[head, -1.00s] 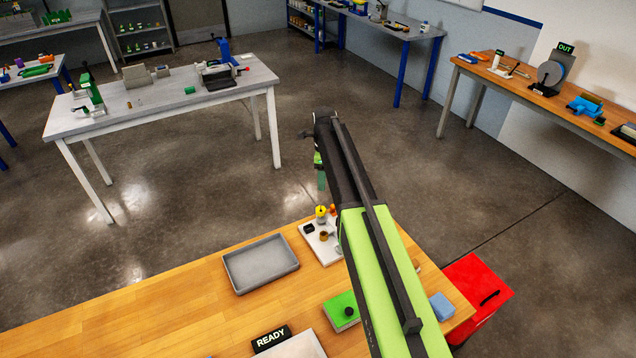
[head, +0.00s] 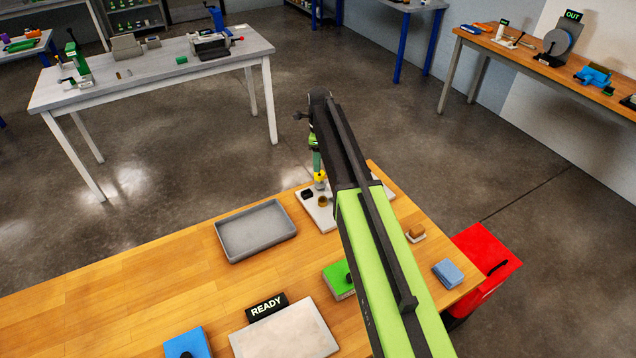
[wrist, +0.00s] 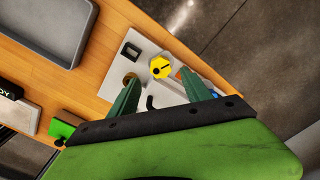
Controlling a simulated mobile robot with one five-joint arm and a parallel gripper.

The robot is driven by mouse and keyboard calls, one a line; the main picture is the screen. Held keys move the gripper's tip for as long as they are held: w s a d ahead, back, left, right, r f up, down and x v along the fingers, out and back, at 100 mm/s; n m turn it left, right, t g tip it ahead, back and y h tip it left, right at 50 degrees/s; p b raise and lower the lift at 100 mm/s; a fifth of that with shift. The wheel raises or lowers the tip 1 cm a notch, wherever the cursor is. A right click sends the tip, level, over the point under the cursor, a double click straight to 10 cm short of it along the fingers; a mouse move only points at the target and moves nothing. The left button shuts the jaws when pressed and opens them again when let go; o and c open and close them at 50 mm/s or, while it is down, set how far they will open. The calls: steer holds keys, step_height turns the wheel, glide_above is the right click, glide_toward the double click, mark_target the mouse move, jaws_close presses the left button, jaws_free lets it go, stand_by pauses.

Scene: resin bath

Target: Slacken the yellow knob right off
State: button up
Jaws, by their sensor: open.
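The yellow knob (wrist: 161,67) stands on a pale plate (wrist: 116,70) on the wooden bench, and a dark line runs across its top. In the head view the knob (head: 319,178) shows just below the end of my arm, which hides part of the plate. My gripper (wrist: 157,82) is open, with its two green fingers apart. In the wrist view the knob appears just beyond the fingertips, between their lines; I cannot tell whether they touch it. A brass-coloured round part (wrist: 130,79) sits beside the left finger, and an orange part shows by the right one.
A grey tray (head: 256,256) lies left of the plate. A green block (head: 338,279), a blue sponge-like block (head: 448,273) and a READY sign (head: 267,306) are nearer on the bench. A red bin (head: 487,252) stands at its right end. Bare wood lies at the left.

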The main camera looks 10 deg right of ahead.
mark_target(321, 178)
step_height(321, 178, down, 6)
steer(key=b, duration=0.4)
steer(key=shift+b, duration=0.3)
